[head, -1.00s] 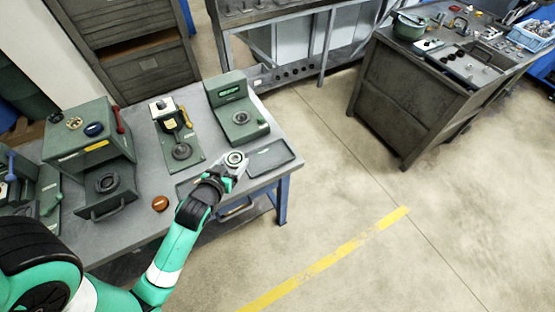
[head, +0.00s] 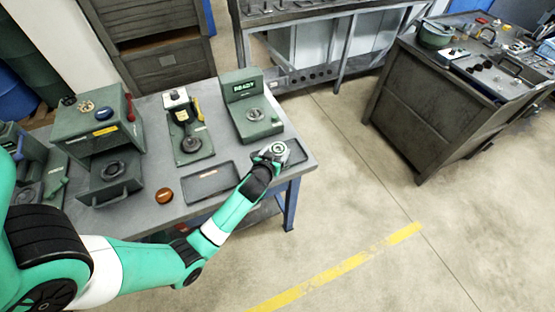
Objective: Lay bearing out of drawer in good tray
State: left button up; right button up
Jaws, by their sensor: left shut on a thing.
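My left gripper (head: 270,154) is shut on the bearing (head: 278,149), a silver ring. It holds the bearing over or at the right-hand dark tray (head: 296,153) at the table's right end. The gripper hides most of that tray, and I cannot tell whether the bearing touches it. The drawer (head: 108,191) of the green box (head: 95,121) stands open at the left, with a dark round seat inside. My right gripper is not in view.
A green device with a READY display (head: 250,110) stands just behind the gripper. A green fixture with a yellow part (head: 187,130) stands left of it. An orange-brown round piece (head: 164,196) lies near the front edge. Open floor lies right of the table.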

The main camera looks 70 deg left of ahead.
aim_at(277, 157)
pick_arm(q)
jog(key=shift+w+f, duration=0.15)
jog(key=shift+f, duration=0.1)
notch_tip(277, 157, down, 3)
jog(key=shift+f+b, duration=0.1)
jog(key=shift+b, duration=0.75)
jog(key=shift+a, duration=0.1)
jog(key=shift+f, duration=0.15)
jog(key=o, duration=1.5)
jog(key=shift+o, duration=0.2)
jog(key=shift+d+r, duration=0.2)
jog(key=shift+r, duration=0.2)
jog(key=p+v, duration=0.3)
jog(key=v, duration=0.8)
jog(key=shift+s+d, duration=0.15)
jog(key=shift+s, duration=0.15)
jog(key=shift+r, duration=0.15)
